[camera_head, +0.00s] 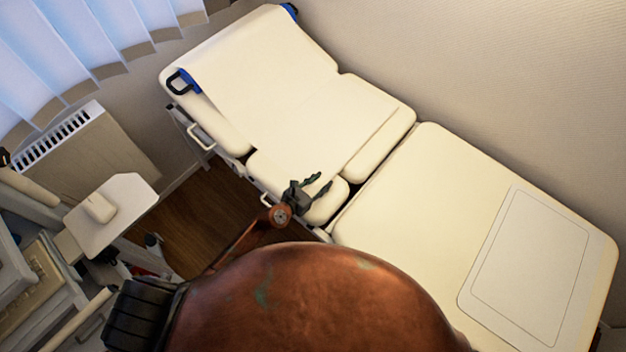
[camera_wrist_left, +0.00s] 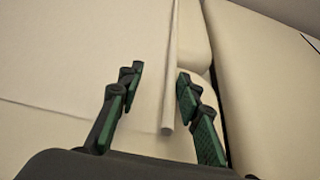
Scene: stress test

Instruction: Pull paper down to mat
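The white paper (camera_head: 290,105) lies over the upper part of the cream examination couch, from its head end to near the middle. The paper also fills the left of the left wrist view (camera_wrist_left: 70,60). A pale, rod-like edge strip (camera_wrist_left: 171,90) runs along the paper's end. The mat (camera_head: 530,265), a flat outlined rounded panel, lies on the couch's lower right section. My left gripper (camera_head: 318,182) is over the couch's near side by the paper's end. In the left wrist view its fingers (camera_wrist_left: 159,72) are apart, with the strip's end between them. Contact is unclear. My right gripper is not in view.
A blue-and-black roll holder (camera_head: 183,82) is at the couch's head end. A gap (camera_head: 372,180) divides the couch sections. A small white tray table (camera_head: 125,205) and a radiator (camera_head: 85,150) stand at left. The wall borders the couch's far side.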

